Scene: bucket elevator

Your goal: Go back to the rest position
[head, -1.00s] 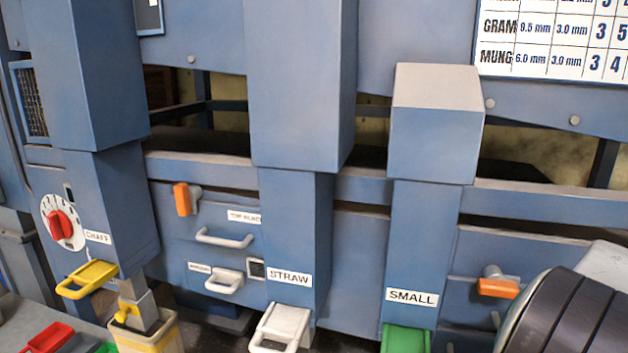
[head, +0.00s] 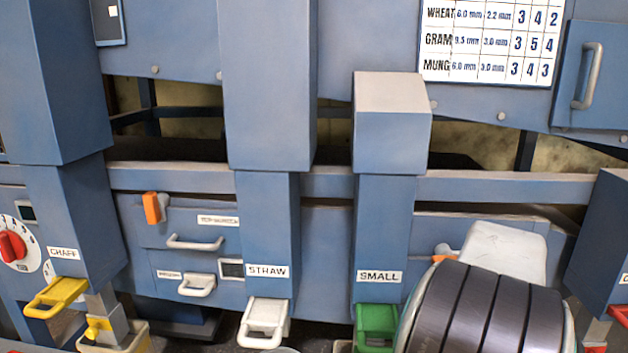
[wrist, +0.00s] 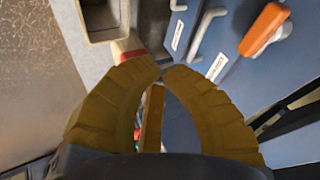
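My gripper (wrist: 161,70) shows in the wrist view, its two brown fingers curving in until the tips nearly meet. Nothing shows held between the tips. A thin brown bar (wrist: 151,118) shows through the space between the fingers; I cannot tell what it belongs to. Beyond the fingers are a blue panel with grey handles (wrist: 208,20) and an orange lever (wrist: 264,29). A square grey-beige opening (wrist: 100,20) is at the top left. In the head view the gripper itself is not visible; a dark ribbed part of my arm fills the lower right.
The blue machine spans the head view. Its chutes carry a yellow gate (head: 56,296) at CHAFF, a white gate (head: 265,322) at STRAW and a green gate (head: 376,326) at SMALL. A red dial (head: 12,246) is at left, a handled door (head: 590,75) at upper right.

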